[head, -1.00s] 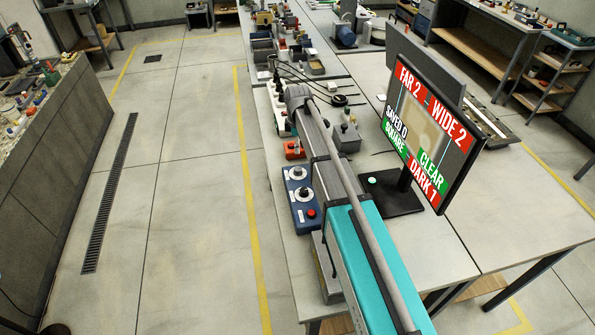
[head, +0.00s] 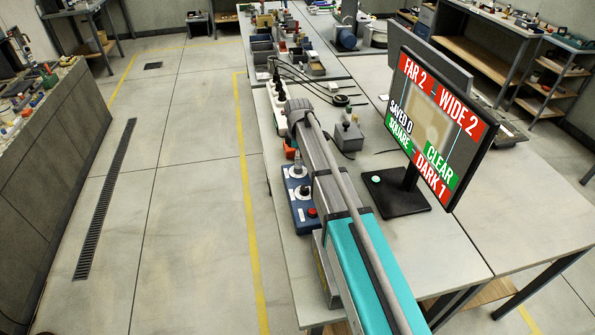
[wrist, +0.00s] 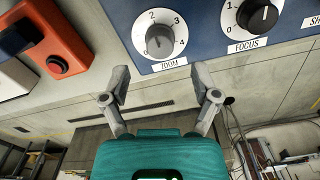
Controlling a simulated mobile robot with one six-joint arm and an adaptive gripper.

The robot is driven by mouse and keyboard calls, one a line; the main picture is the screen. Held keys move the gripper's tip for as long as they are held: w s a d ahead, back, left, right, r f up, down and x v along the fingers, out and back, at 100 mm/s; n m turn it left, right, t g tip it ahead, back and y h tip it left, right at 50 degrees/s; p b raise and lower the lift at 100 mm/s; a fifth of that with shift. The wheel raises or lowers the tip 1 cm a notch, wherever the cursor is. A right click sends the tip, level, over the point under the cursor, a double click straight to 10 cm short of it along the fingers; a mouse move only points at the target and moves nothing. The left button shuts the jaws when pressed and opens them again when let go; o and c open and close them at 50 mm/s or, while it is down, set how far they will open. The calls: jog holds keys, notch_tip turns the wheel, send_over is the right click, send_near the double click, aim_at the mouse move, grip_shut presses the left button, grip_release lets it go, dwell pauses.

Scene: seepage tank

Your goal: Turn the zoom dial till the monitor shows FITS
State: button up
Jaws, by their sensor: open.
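The zoom dial (wrist: 160,40) has a grey knob on a white numbered disc, labelled ZOOM, on the blue control box (wrist: 205,45). Its pointer setting is too small to read surely. My gripper (wrist: 162,84) is open and empty, its two fingers spread below the dial in the wrist view, apart from the knob. In the head view the control box (head: 299,221) shows beside my arm, with the zoom dial (head: 296,171) at its far end. The monitor (head: 437,128) reads FAR 2 and WIDE 2 on red, SAVED 0, SQUARE and CLEAR on green, DARK 1 on red.
The black-knobbed focus dial (wrist: 258,17) sits right of the zoom dial. A red button (head: 312,212) is at the box's near end. Bare bench (head: 440,255) lies right of my arm.

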aim_at(298, 168)
jog(key=shift+f+b, duration=2.1)
jog(key=shift+f, duration=0.3)
grip_shut()
